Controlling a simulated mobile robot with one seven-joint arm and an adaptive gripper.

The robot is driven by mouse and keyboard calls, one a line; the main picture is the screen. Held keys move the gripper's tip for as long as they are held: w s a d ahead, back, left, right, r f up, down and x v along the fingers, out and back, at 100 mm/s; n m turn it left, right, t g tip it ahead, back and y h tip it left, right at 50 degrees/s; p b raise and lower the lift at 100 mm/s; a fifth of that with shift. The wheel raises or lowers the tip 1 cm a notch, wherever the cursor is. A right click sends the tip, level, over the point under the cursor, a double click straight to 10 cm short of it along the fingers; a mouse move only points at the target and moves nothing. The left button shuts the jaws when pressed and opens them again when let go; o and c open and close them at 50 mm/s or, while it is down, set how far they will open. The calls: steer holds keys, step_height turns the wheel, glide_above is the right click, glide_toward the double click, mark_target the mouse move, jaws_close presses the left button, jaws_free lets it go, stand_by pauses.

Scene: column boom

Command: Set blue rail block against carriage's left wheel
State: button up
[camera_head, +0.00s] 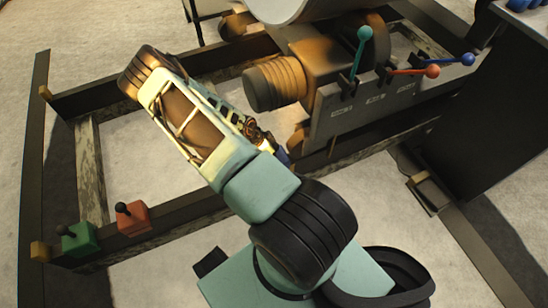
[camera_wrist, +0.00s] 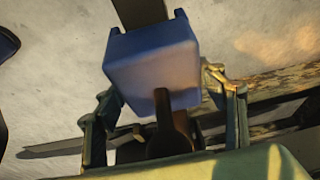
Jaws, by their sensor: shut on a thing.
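The blue rail block (camera_wrist: 152,68) is between the fingers of my gripper (camera_wrist: 165,112) in the wrist view. The gripper is shut on the block's dark handle (camera_wrist: 167,122). In the head view only a small blue piece of the block (camera_head: 282,157) shows beside my gripper (camera_head: 262,138), near the long dark rail (camera_head: 185,213). The carriage (camera_head: 325,75) stands on the rails at upper right. A brown wheel (camera_head: 298,138) shows at its lower left, close to the block. I cannot tell whether they touch.
A green block (camera_head: 78,240) and a red block (camera_head: 133,217), each with a black knob, sit on the near rail at lower left. Green, red and blue levers (camera_head: 432,71) stand on the carriage panel. A dark cabinet (camera_head: 490,130) is at right. Floor between the rails is clear.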

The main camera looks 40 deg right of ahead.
steer(key=o, duration=2.1)
steer(key=shift+r, duration=0.1)
steer(key=shift+c, duration=0.2)
steer(key=shift+o, duration=0.4)
steer(key=v, duration=1.2)
steer(key=shift+w+a, duration=0.1)
